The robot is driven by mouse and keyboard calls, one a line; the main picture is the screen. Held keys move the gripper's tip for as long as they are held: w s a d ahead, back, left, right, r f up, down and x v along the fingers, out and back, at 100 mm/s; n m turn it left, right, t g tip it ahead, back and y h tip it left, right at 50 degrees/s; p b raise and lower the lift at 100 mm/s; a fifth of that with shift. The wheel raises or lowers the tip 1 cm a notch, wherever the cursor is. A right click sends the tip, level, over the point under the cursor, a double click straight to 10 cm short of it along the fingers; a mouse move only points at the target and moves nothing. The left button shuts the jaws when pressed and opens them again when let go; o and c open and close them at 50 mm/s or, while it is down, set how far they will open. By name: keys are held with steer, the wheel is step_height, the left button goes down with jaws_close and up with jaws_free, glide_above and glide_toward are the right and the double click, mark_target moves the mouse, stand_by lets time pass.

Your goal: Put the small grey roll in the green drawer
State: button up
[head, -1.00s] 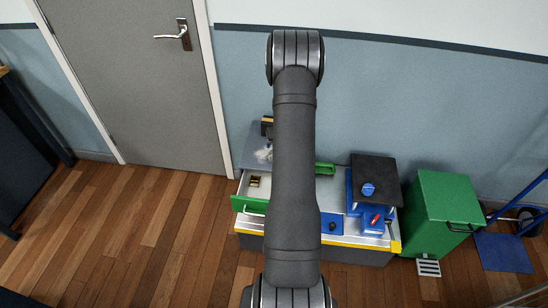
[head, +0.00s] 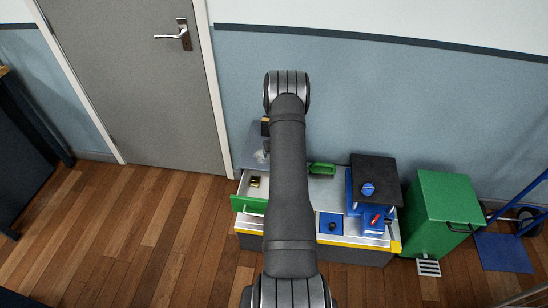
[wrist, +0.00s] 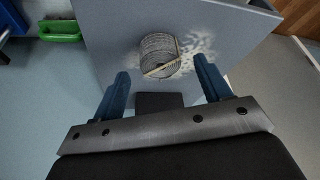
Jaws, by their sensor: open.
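The small grey roll (wrist: 159,56) rests on a blue-grey slanted-looking board (wrist: 108,38) in the wrist view, with a pale band across its lower edge and a whitish speckled patch beside it. My gripper (wrist: 161,68) is open and empty. Its two blue fingers point at the board, one to each side of the roll's near edge; I cannot tell how far off the roll is. In the head view the green drawer (head: 249,204) is pulled open at the bench's left front, with a small brown and gold thing (head: 254,182) inside.
A green tray (head: 321,169) lies on the bench behind my arm; it also shows in the wrist view (wrist: 60,31). A blue block with a black top (head: 374,169) and a small blue box (head: 331,227) stand to the right. A green bin (head: 444,210) stands beside the bench.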

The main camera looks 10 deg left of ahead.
steer(key=shift+x, duration=1.15)
steer(key=shift+c, duration=0.4)
steer(key=c, duration=1.1)
steer(key=shift+o, duration=0.2)
steer(key=shift+r, duration=0.2)
